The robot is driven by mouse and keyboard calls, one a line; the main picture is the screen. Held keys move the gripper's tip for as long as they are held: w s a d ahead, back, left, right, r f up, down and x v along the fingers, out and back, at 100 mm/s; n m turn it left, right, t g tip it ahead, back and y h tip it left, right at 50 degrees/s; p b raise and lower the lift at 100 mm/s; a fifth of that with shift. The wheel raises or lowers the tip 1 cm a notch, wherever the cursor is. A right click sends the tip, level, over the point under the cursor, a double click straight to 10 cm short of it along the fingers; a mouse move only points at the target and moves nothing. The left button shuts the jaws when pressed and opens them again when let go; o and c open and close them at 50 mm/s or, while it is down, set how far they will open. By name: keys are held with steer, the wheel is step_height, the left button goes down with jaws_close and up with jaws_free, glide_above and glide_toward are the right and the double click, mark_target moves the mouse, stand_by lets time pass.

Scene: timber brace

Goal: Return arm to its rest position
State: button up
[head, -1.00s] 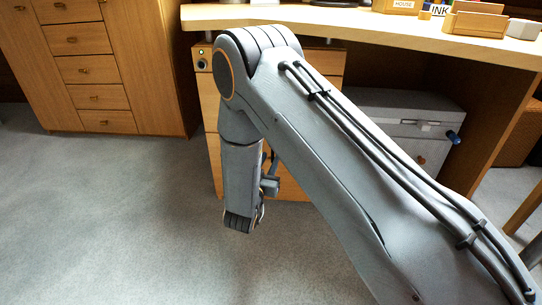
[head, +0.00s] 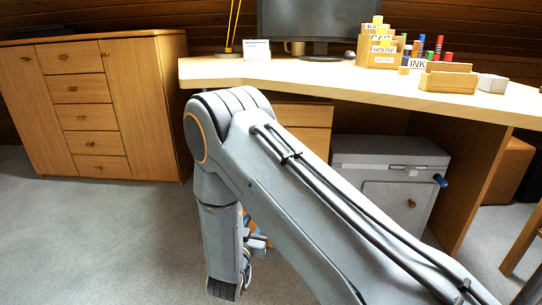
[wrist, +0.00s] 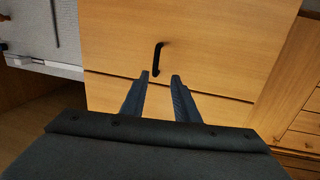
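My gripper (wrist: 160,77) shows in the wrist view with its two fingers apart and nothing between them. Beyond the fingertips is a wooden drawer front (wrist: 205,40) with a dark handle (wrist: 158,58); I cannot tell how far off it is. In the head view my arm reaches up from the lower right, bends at the elbow and hangs down in front of the desk. The fingertips are hidden in the head view.
A curved wooden desk (head: 300,76) stands ahead, bearing a monitor (head: 318,20), a labelled wooden organizer (head: 378,50) and a small wooden box (head: 449,78). A grey cabinet (head: 390,165) is under it. A wooden drawer cabinet (head: 95,105) stands left. Carpet (head: 90,235) is clear at left.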

steer(key=a+r+g+y+p, duration=0.1)
steer(key=a+r+g+y, duration=0.2)
steer(key=a+r, duration=0.25)
steer(key=s+a+r+n+g+y+p, duration=0.1)
steer(key=s+a+r+n+g+y, duration=0.15)
steer(key=s+r, duration=0.35)
steer(key=s+a+r+n+g+y+p, duration=0.1)
steer(key=s+a+r+n+g+y, duration=0.1)
steer(key=s+a+r+g+y, duration=0.3)
steer(key=s+d+r+n+g+h+p, duration=0.15)
steer(key=s+d+r, duration=0.35)
steer(key=s, duration=0.5)
steer(key=s+d+r+n+g+h+p, duration=0.1)
steer(key=s+d+r+n+g+h, duration=0.15)
steer(key=s+d, duration=0.7)
steer(key=s+d+r+n+g+h+p, duration=0.1)
steer(key=s+d+r+g+p, duration=0.25)
steer(key=s, duration=0.85)
steer(key=d+r+m+h+p, duration=0.1)
steer(key=d+r+m+p, duration=0.2)
steer(key=d+r+p, duration=0.7)
steer(key=d+r+m+h+p, duration=0.1)
steer(key=d+r+m+p, duration=0.3)
steer(key=d+r+p, duration=0.7)
steer(key=shift+w+r+t+p, duration=0.35)
steer(key=shift+r+p, duration=3.8)
steer(key=shift+p, duration=2.9)
steer(key=shift+s+d, duration=0.1)
